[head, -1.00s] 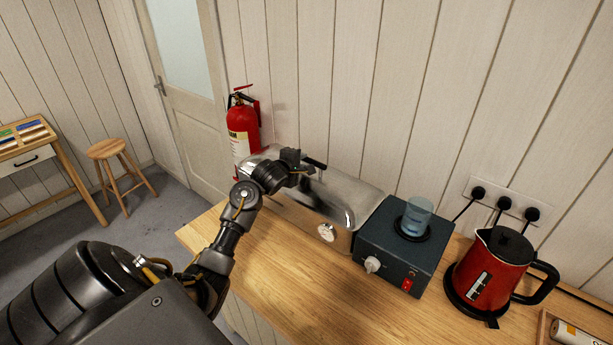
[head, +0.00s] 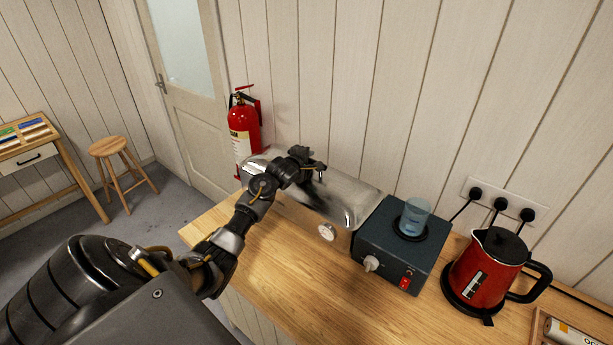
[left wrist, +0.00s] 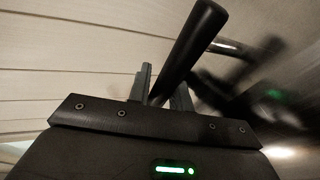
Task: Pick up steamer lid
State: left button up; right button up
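The silvery steamer (head: 356,200) lies along the wall on the wooden worktop, with its rounded metal lid (head: 338,182) on top. My left gripper (head: 313,166) is over the lid and hides part of it. In the left wrist view, the lid's black bar handle (left wrist: 195,40) runs between the two narrow-set fingers of my left gripper (left wrist: 161,85). The fingers sit close against both sides of the bar. I see no clear gap under the lid. My right gripper is in neither view.
A dark control box (head: 400,245) with a blue cup (head: 415,216) on it stands right of the steamer. A red kettle (head: 484,268) stands farther right. A fire extinguisher (head: 244,130) is behind the left end. The worktop (head: 290,275) in front is clear.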

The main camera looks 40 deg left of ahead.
pick_arm(q)
grip_shut()
dwell(1.1)
